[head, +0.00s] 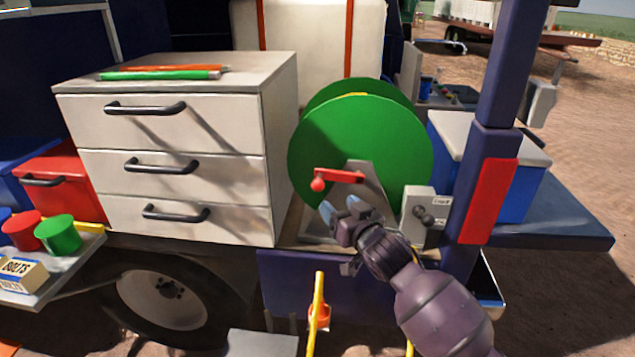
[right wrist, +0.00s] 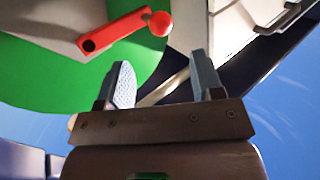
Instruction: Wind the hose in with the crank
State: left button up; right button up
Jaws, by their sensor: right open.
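A large green hose reel (head: 345,138) stands on the bed of the blue vehicle, on a grey stand (head: 366,185). A red crank (head: 343,176) with a round red knob (head: 318,185) sits on the reel's front, its arm pointing left. My right gripper (head: 338,209) is open and empty, just below and slightly right of the knob. In the right wrist view the crank arm (right wrist: 115,30) and knob (right wrist: 160,23) lie beyond the open fingers (right wrist: 165,82), apart from them. Only a small yellow bit of hose (head: 356,95) shows at the reel's top. My left gripper is not in view.
A white drawer cabinet (head: 190,170) stands left of the reel, with green and orange rods on top. A grey switch box (head: 418,212) is close right of my gripper. A blue post (head: 492,110) with a red panel (head: 488,200) stands farther right.

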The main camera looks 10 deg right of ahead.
aim_at(321, 188)
jog(key=shift+m, duration=0.4)
jog(key=shift+x, duration=5.45)
jog(key=c, duration=1.1)
jog(key=shift+r, duration=0.1)
jog(key=shift+s+r, duration=0.1)
